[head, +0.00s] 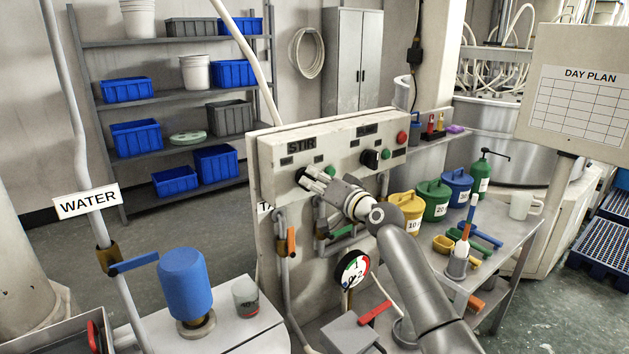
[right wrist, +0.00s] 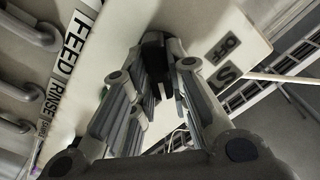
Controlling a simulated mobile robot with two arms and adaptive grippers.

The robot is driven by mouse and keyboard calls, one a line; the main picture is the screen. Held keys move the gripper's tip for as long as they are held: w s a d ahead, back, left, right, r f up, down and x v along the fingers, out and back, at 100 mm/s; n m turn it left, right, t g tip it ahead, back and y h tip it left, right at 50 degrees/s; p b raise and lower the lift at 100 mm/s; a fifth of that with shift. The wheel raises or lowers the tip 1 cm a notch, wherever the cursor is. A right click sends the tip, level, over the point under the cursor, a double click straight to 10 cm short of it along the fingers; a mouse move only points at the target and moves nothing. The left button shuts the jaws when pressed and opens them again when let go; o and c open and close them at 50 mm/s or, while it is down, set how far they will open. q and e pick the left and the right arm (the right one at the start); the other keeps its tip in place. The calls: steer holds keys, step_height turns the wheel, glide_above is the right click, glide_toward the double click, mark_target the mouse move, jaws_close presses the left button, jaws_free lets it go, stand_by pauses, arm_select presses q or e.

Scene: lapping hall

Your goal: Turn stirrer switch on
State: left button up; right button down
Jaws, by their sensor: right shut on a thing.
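The stirrer switch is a black knob on the pale control panel (head: 345,137), under the "STIR" label (head: 301,147). In the head view the fingers of my right gripper (head: 308,178) reach the panel there and largely hide the knob. In the right wrist view the black knob (right wrist: 153,50) sits between the fingers of my right gripper (right wrist: 157,75), which is shut on it. An "OFF" plate (right wrist: 222,47) is beside the knob in that view. I cannot tell which way the knob points. My left gripper is not in view.
On the panel are a second black knob (head: 370,159), a red button (head: 402,137) and a green button (head: 387,154). Pipes with an orange handle (head: 291,241) and a gauge (head: 352,268) are below. Several coloured cans stand on the bench (head: 510,232) at right.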

steer(key=shift+f+m+p, duration=0.1)
steer(key=shift+m+p, duration=0.3)
steer(key=shift+m, duration=1.5)
steer(key=c, duration=1.4)
jaws_free()
steer(key=shift+d, duration=0.1)
steer(key=v, duration=1.2)
